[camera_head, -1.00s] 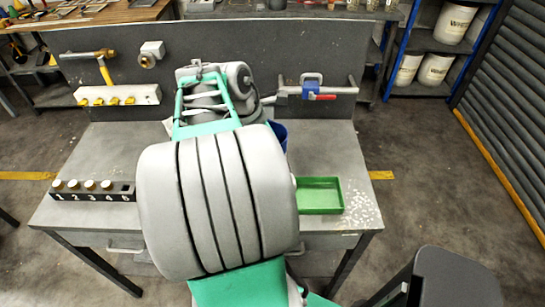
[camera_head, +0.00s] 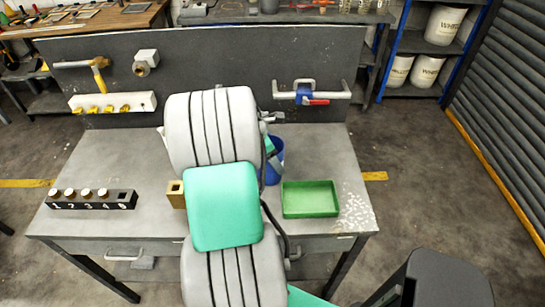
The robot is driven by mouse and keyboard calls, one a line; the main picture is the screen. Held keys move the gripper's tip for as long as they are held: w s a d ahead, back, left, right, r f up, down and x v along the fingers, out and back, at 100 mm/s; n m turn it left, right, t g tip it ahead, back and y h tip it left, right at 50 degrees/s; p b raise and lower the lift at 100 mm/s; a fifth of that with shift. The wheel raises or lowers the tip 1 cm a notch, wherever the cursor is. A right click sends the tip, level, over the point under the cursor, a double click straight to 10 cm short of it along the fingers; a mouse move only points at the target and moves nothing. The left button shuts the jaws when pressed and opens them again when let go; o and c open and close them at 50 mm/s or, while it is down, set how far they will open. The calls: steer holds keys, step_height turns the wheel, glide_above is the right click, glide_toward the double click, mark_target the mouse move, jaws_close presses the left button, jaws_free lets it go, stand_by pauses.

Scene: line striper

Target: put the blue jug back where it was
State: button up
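The blue jug (camera_head: 275,162) shows in the head view at the middle of the grey workbench, left of and behind the green tray. My arm covers its left side. It looks upright; whether its base rests on the bench is hard to tell. My gripper (camera_head: 269,124) is mostly hidden behind my grey and green arm links. Only small grey and dark parts show at the arm's right edge, close above the jug's rim. Whether its fingers touch or hold the jug is hidden.
A green tray (camera_head: 309,199) lies right of the jug. A numbered black block with several pale knobs (camera_head: 91,199) sits at the left. A brass-coloured block (camera_head: 176,194) shows beside my arm. A clamp (camera_head: 306,93) and pipe fittings (camera_head: 98,73) are on the back panel.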

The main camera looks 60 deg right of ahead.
steer(key=o, duration=2.1)
steer(key=shift+f, duration=0.1)
steer(key=shift+c, duration=0.2)
steer(key=v, duration=1.2)
steer(key=w+a+r+m+t, duration=0.2)
steer(key=w+a, duration=0.6)
steer(key=w+a+r+m+t, duration=0.1)
steer(key=w+a+m+t, duration=0.3)
steer(key=a, duration=0.9)
steer(key=s+a+m+t+y, duration=0.1)
steer(key=a+m+y, duration=0.2)
steer(key=a, duration=1.6)
steer(key=shift+a+f+m, duration=0.15)
steer(key=shift+f+m, duration=0.25)
steer(key=shift+f, duration=0.05)
steer(key=shift+s, duration=0.1)
